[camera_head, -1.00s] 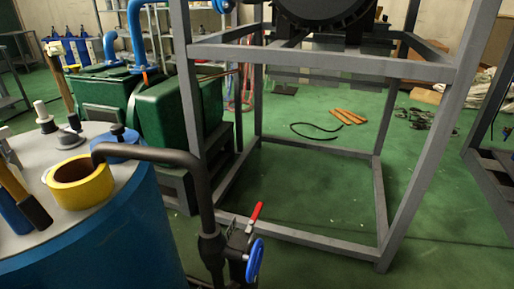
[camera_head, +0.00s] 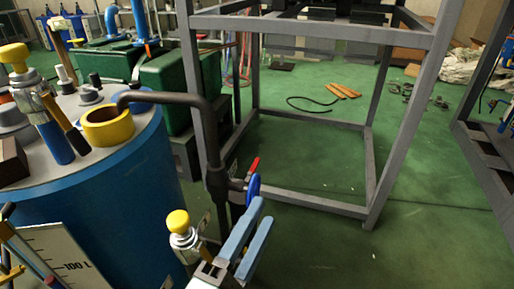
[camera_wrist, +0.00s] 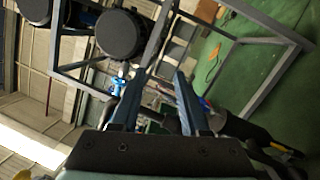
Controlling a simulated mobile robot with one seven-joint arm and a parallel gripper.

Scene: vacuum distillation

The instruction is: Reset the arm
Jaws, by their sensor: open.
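My gripper (camera_head: 266,209) shows at the lower middle of the head view. Its two blue fingers are apart, with nothing visible between them. In the wrist view the fingers (camera_wrist: 160,74) point up the picture, also apart and empty.
A blue tank (camera_head: 125,205) with a yellow ring (camera_head: 108,127) on top stands at left. A yellow-capped fitting (camera_head: 179,223) is beside my gripper. A grey frame (camera_head: 372,180) stands behind. Green floor (camera_head: 310,260) is open at lower right. Orange strips (camera_head: 343,91) lie farther back.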

